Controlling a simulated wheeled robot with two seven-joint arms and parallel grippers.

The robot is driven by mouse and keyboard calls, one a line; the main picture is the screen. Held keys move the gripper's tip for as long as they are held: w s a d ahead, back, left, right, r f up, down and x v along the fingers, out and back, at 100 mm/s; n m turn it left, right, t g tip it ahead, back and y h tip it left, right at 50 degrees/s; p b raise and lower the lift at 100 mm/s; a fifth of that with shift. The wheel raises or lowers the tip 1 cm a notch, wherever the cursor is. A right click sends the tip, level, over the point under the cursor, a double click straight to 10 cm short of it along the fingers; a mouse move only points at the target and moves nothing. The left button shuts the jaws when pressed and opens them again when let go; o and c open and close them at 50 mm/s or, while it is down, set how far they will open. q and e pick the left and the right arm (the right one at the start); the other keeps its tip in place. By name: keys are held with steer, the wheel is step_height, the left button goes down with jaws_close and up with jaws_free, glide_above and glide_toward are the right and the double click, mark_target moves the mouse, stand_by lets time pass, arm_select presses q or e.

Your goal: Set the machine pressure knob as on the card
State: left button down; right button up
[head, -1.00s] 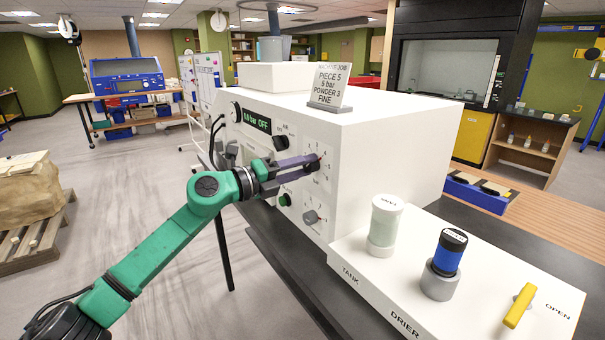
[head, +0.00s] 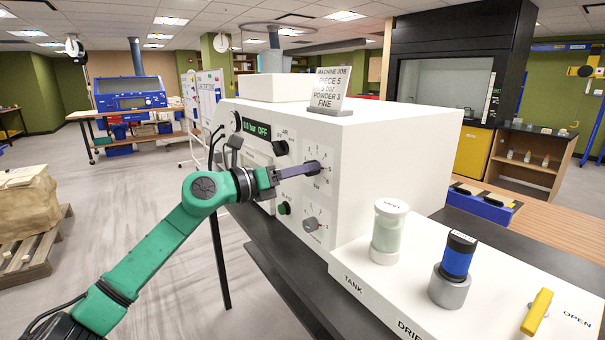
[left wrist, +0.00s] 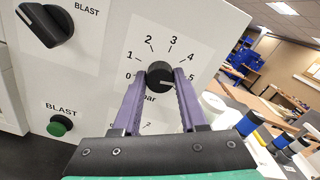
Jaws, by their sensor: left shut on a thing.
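The black pressure knob (head: 312,168) is on the white machine's (head: 390,150) front panel, inside a numbered dial marked bar. In the left wrist view the knob (left wrist: 160,77) sits between the purple fingers of my left gripper (left wrist: 160,85), which is shut on it. Its white mark points right, near the 5. The head view also shows my left gripper (head: 308,170) at the dial. The card (head: 329,90) on top of the machine reads PIECE 5, what looks like 5 bar, POWDER 3, FINE. The display (head: 256,129) reads 0.0 bar OFF. My right gripper is out of view.
A black BLAST knob (left wrist: 45,25) and a green button (left wrist: 60,126) are beside the dial. A white jar (head: 388,232), a blue canister (head: 457,257) and a yellow lever (head: 536,312) stand on the front-right ledge.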

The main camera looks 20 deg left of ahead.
arm_select(q)
steer(key=shift+f, duration=0.1)
stand_by(0.3)
steer(key=shift+c, duration=2.2)
jaws_free()
steer(key=b+v, duration=0.8)
steer(key=v, duration=0.6)
steer(key=shift+s, duration=0.25)
steer(key=shift+a, duration=0.1)
